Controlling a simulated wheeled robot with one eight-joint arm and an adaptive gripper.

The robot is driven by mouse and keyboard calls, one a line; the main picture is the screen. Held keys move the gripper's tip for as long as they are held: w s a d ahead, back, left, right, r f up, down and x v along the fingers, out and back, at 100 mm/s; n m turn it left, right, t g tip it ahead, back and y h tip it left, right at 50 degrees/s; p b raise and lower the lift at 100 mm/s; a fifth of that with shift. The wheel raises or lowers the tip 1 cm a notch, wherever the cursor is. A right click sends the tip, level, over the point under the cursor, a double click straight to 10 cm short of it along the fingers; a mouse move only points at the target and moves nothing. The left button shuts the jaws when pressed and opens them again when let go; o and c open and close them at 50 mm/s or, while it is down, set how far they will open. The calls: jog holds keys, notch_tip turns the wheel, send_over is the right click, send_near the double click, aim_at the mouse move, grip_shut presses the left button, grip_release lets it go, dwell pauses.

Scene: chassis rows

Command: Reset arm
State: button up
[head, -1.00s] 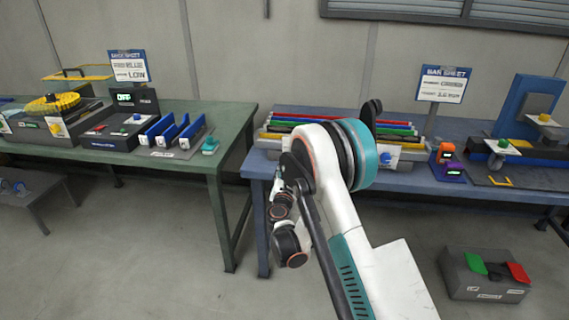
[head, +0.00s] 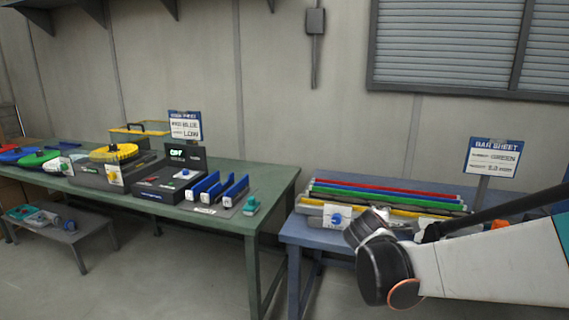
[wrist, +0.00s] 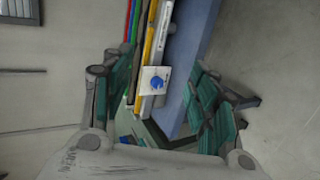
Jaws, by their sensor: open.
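My arm (head: 490,262) enters the head view from the right edge, and its dark rounded joint (head: 385,270) hangs in front of the blue table (head: 300,228). My gripper cannot be made out in the head view. In the wrist view my gripper (wrist: 162,92) is open, with its two teal-and-grey fingers wide apart and nothing held between them. Beyond the fingers, the wrist view shows coloured bars (wrist: 147,30) and a white plate with a blue knob (wrist: 155,81), apart from the fingers.
The blue table carries the long coloured bars (head: 385,194) and a sign (head: 493,157). A green table (head: 272,180) at left holds blue-edged slots (head: 205,187), a yellow disc (head: 113,152) and a display box (head: 186,155). A low bench (head: 68,236) stands at far left. Floor between is clear.

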jog(key=s+a+f+m+g+y, duration=0.1)
jog(key=s+m, duration=0.5)
jog(key=s, duration=0.9)
jog(key=s+a+f+m+g+y, duration=0.1)
jog(key=s+a+m+g+y, duration=0.2)
jog(key=s+m, duration=0.4)
jog(key=s+a+y, duration=0.1)
jog(key=s, duration=0.8)
jog(key=shift+s+f+y, duration=0.15)
jog(key=shift+f+y, duration=0.2)
jog(key=shift+y, duration=0.05)
